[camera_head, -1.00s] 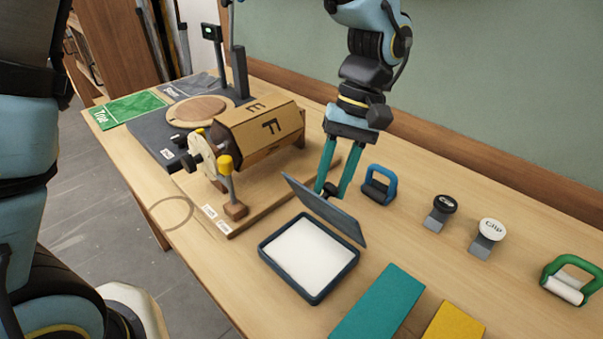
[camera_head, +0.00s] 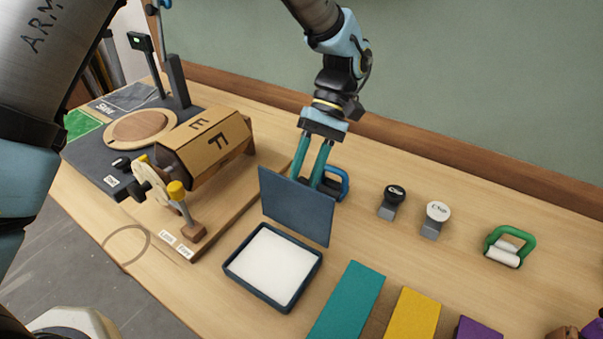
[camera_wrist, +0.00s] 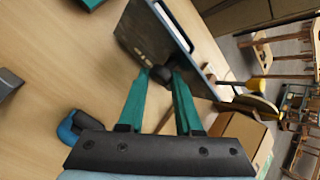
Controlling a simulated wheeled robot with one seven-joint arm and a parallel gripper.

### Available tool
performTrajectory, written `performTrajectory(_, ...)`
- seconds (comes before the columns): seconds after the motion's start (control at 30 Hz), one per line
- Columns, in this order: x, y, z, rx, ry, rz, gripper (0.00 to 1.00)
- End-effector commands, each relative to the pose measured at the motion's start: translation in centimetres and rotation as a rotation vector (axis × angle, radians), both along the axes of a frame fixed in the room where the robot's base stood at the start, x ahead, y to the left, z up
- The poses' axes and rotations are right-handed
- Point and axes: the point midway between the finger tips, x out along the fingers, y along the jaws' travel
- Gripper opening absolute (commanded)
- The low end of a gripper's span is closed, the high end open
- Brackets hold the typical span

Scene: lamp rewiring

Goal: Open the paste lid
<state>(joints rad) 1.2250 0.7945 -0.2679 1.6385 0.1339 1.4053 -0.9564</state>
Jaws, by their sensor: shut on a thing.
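The paste box (camera_head: 273,268) is a shallow dark blue tray filled with white paste, on the table in the head view. Its dark blue lid (camera_head: 296,207) stands raised, close to upright, at the tray's far edge. My gripper (camera_head: 316,182) is behind the lid, its teal fingers partly hidden by it. In the wrist view the fingertips (camera_wrist: 162,76) are closed on a small dark knob (camera_wrist: 163,74) on the lid's outer face.
A blue-handled tool (camera_head: 335,183) stands just behind my gripper. Black (camera_head: 393,201) and white (camera_head: 436,218) clips and a green-handled roller (camera_head: 508,246) are to the right. A wooden drum (camera_head: 206,145) is left; teal (camera_head: 347,302) and yellow (camera_head: 411,315) pieces lie in front.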

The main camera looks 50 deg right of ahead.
Motion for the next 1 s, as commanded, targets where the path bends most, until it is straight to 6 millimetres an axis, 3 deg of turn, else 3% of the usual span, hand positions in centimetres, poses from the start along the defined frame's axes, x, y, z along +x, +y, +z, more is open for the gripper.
performTrajectory(0.03, -0.99, 0.22, -0.73, 0.007, 0.017, -0.003, 0.0)
performTrajectory(0.23, -1.0, 0.25, -0.76, 0.008, 0.017, -0.003, 0.0)
performTrajectory(0.27, -1.0, 0.25, -0.76, 0.008, 0.017, -0.003, 0.34)
performTrajectory(0.53, -0.79, 0.35, -0.63, 0.013, 0.015, 0.0, 0.64)
performTrajectory(1.0, -0.35, 0.29, -0.37, 0.011, 0.008, 0.002, 0.64)
